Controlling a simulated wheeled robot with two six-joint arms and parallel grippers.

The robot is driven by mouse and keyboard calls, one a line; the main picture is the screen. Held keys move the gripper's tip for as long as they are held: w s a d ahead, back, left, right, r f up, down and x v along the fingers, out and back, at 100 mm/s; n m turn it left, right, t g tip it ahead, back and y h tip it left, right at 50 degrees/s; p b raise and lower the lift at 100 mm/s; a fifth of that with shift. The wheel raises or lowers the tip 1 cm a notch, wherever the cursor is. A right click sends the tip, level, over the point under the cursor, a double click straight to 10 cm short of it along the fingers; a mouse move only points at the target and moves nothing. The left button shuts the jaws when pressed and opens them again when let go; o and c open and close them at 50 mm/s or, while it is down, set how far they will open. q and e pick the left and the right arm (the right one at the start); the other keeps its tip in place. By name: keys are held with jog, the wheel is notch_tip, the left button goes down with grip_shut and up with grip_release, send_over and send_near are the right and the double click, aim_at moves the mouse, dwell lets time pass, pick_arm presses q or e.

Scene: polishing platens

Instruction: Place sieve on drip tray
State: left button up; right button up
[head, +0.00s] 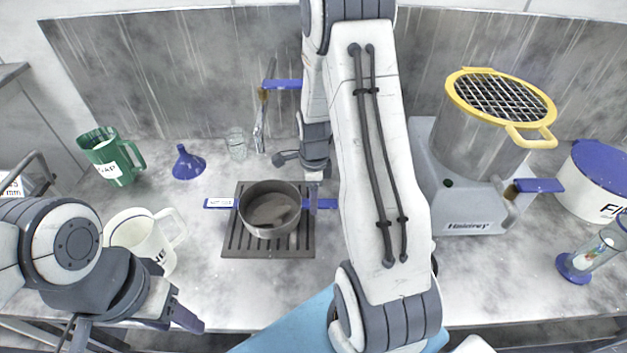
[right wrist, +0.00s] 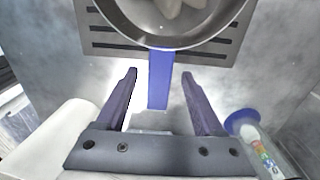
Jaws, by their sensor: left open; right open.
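A round grey metal pan-like vessel (head: 270,212), seemingly the sieve, sits on the dark slotted drip tray (head: 238,243). I cannot make out mesh in its base. My left gripper (head: 184,312) is open and empty, low at the left.
A yellow-rimmed mesh (head: 503,97) tops a metal cylinder on a grey machine (head: 468,210) at right. A white pot (head: 590,190) and blue-based timer (head: 588,262) stand far right.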

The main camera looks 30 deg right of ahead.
notch_tip(320, 180, up, 8)
jog(key=r, duration=0.1)
jog(key=s+a+r+n, duration=0.1)
jog(key=a+r+n, duration=0.2)
jog(key=a+n, duration=0.6)
jog(key=s+a+r+n, duration=0.2)
jog(key=s+a+n, duration=0.6)
jog(key=n, duration=0.3)
jog(key=s+a+r+n+y, duration=0.1)
jog(key=s+a+r+n, duration=0.1)
jog(key=s+a+n, duration=0.7)
jog(key=s+n+b, duration=0.1)
jog(key=n, duration=0.2)
jog(key=shift+s+a+r, duration=0.15)
jog(key=shift+s, duration=0.15)
